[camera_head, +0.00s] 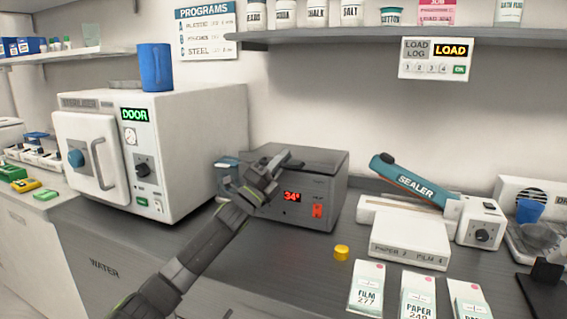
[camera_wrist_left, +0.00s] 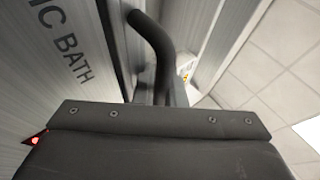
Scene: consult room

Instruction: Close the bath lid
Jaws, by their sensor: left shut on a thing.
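The bath is a grey metal box (camera_head: 325,209) on the dark counter, with a red display reading 34 and a red switch on its front. Its grey lid (camera_head: 318,158) lies flat across the top; I cannot tell whether a small gap is left under it. My left gripper (camera_head: 268,168) is at the lid's front left part, shut on the dark bar handle (camera_wrist_left: 150,38), which shows in the left wrist view beside the lettering "IC BATH" (camera_wrist_left: 68,45). The gripper hides the handle in the head view. My right gripper is not in view.
A white sterilizer (camera_head: 205,150) with a blue cup (camera_head: 155,67) on top stands close left of the bath. A sealer (camera_head: 415,183) with a raised blue arm is to the right. A yellow cap (camera_head: 341,253) and film and paper packets (camera_head: 367,288) lie in front.

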